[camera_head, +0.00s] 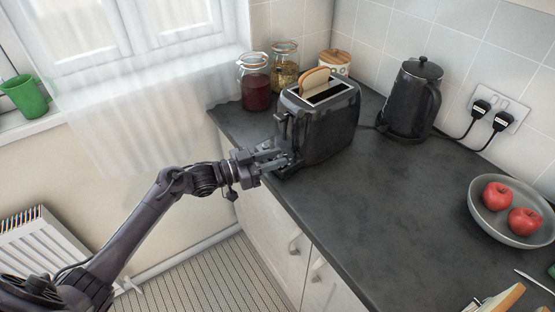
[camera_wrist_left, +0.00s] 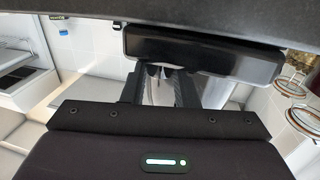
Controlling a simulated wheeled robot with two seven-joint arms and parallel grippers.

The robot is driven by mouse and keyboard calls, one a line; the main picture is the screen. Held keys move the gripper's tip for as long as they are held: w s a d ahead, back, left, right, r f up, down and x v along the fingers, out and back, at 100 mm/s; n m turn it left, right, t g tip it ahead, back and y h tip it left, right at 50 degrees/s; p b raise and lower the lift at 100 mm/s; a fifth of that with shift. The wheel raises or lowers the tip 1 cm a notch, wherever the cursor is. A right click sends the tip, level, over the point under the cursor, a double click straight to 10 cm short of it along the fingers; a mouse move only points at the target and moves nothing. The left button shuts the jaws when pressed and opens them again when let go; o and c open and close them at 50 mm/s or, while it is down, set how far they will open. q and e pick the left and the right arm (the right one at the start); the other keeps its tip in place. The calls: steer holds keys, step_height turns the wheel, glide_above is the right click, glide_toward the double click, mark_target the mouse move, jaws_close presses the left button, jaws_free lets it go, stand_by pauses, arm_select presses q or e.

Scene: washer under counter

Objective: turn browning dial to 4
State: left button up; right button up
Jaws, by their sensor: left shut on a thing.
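The black toaster (camera_head: 335,128) stands on the dark counter, with a slice of bread (camera_head: 314,82) showing in one slot. My left gripper (camera_head: 286,157) is at the toaster's near left end face, low down. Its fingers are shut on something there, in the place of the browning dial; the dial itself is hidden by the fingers. In the left wrist view, the two fingers (camera_wrist_left: 160,85) reach toward a shiny rounded surface, and a dark bar-shaped part (camera_wrist_left: 202,55) lies just beyond them. The dial's setting cannot be read. My right gripper is not in view.
Glass jars (camera_head: 254,82) and a lidded canister (camera_head: 335,62) stand behind the toaster. A black kettle (camera_head: 411,102) is to its right. A bowl (camera_head: 482,213) with two apples is farther right. The counter (camera_head: 335,215) in front of the toaster is clear.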

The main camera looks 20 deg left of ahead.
arm_select(q)
steer(key=shift+s+d, duration=0.1)
steer(key=o, duration=1)
steer(key=shift+d, duration=0.1)
steer(key=shift+a, duration=0.2)
steer(key=b+v, duration=0.1)
steer(key=v, duration=0.6)
steer(key=shift+s+r+b, duration=0.15)
steer(key=shift+s+b, duration=0.1)
steer(key=shift+b, duration=0.05)
